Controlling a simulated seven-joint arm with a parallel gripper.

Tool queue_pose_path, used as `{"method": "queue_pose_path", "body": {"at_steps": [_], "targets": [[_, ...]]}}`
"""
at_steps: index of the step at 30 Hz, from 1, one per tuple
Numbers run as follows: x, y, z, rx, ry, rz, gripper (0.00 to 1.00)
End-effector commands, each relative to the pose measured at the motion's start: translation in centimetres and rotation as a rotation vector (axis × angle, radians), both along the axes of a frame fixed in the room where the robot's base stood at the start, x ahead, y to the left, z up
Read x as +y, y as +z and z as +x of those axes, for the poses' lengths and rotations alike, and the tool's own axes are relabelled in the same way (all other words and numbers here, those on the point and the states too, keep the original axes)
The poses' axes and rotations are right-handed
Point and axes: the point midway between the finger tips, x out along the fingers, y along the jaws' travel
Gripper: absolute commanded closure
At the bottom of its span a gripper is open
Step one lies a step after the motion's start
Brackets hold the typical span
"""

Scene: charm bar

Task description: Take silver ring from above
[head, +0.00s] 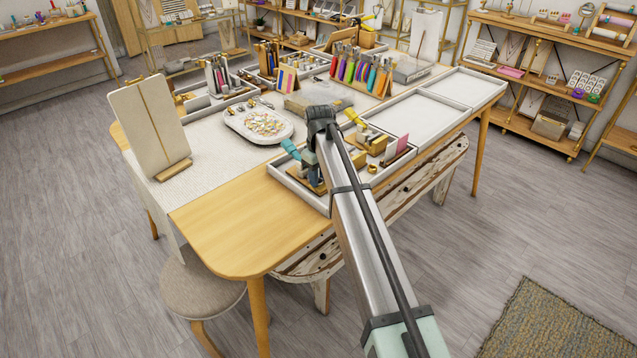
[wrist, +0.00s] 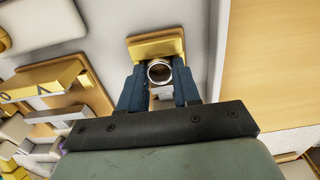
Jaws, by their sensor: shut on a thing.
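The silver ring (wrist: 159,82) shows in the wrist view as a round band with its opening toward the camera. It sits between the two dark blue fingers of my gripper (wrist: 160,74), which is shut on it. A gold-coloured block stand (wrist: 154,46) lies just beyond the ring; I cannot tell whether the ring touches it. In the head view my gripper (head: 313,174) points down over the near tray on the table, and the ring is hidden there.
The white-walled tray (head: 299,198) also holds gold and wooden display blocks (head: 371,140) and a pink card (head: 397,147) to the right. A white dish of small charms (head: 262,124) stands to the left. The front wooden tabletop (head: 225,230) is clear.

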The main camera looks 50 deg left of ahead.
Motion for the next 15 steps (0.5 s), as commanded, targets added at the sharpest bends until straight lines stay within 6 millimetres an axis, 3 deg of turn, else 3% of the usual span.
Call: {"method": "queue_pose_path", "body": {"at_steps": [15], "targets": [[0.0,2.0,0.0,0.0,0.0,0.0,0.94]]}}
